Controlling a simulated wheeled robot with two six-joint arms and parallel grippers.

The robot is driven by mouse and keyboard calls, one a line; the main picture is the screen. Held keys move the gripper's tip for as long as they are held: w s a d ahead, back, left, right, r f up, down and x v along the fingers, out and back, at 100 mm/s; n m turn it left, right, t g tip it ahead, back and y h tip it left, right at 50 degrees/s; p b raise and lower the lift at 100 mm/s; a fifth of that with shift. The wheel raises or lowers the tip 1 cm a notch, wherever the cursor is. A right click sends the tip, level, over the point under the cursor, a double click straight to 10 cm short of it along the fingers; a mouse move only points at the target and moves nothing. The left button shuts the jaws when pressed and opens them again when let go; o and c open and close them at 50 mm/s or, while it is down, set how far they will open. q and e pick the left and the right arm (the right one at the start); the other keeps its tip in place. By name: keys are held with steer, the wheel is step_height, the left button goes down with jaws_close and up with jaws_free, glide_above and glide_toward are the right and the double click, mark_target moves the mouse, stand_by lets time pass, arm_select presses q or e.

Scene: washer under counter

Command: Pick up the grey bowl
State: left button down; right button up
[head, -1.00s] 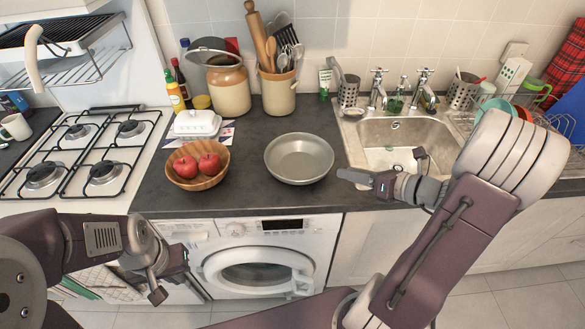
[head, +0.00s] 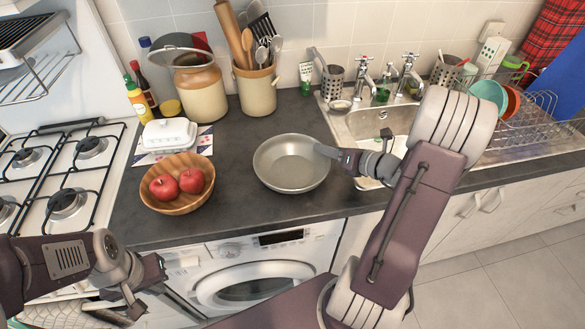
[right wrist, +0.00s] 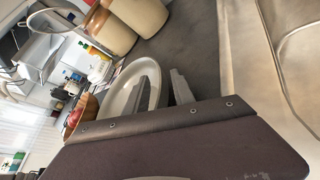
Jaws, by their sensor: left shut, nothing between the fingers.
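The grey bowl (head: 291,164) stands upright and empty on the dark counter, right of the fruit bowl. Its pale oval rim also shows in the right wrist view (right wrist: 124,98), partly hidden by a finger. My right gripper (head: 328,152) is at the bowl's right rim, its tip overlapping the rim in the head view. My left gripper (head: 128,306) is shut and empty, low in front of the counter at the left.
A wooden bowl (head: 176,202) with two red apples is left of the grey bowl. A white butter dish (head: 168,134), jars and a utensil pot (head: 256,92) stand behind. The sink (head: 372,122) is to the right. The washer (head: 250,280) is below the counter.

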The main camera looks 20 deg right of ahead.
steer(key=shift+x, duration=1.2)
steer(key=shift+s, duration=0.1)
jaws_close()
